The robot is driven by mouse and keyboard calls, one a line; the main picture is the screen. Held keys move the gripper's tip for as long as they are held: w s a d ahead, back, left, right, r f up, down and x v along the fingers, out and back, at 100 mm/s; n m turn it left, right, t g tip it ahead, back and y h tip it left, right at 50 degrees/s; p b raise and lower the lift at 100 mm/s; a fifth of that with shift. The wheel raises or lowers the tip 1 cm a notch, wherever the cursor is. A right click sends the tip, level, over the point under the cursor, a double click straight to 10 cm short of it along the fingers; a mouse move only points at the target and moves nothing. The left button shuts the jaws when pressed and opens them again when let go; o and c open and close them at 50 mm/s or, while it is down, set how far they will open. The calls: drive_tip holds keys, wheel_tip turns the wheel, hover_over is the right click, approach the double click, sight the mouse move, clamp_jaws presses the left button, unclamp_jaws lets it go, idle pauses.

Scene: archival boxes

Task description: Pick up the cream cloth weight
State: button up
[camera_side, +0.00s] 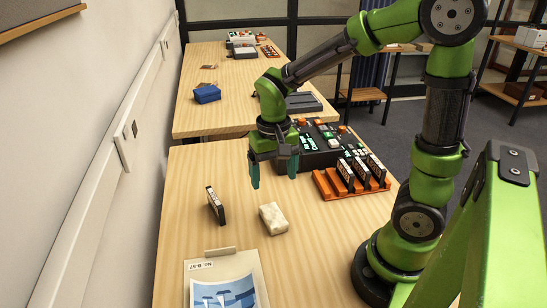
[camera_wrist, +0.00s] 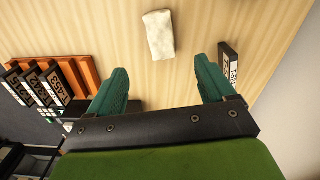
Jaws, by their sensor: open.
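The cream cloth weight (camera_side: 273,218) is a small pale block lying on the wooden table, in the lower middle of the side view. It also shows at the top middle of the wrist view (camera_wrist: 159,36), ahead of the fingertips and in line with the space between them. My gripper (camera_side: 273,180) has green fingers pointing down, held above the table and farther back than the weight. In the wrist view my gripper (camera_wrist: 162,78) shows its two fingers wide apart with nothing between them.
A black labelled cassette (camera_side: 216,206) stands left of the weight. An orange rack (camera_side: 330,188) with several labelled cassettes and a dark device (camera_side: 318,152) sit behind and right. A printed sheet (camera_side: 222,281) lies in front. Bare table surrounds the weight.

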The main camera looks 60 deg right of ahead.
sight(273, 214)
wheel_tip(273, 214, down, 13)
idle(0.5)
drive_tip(key=shift+c, duration=0.2)
drive_tip(key=c, duration=1.4)
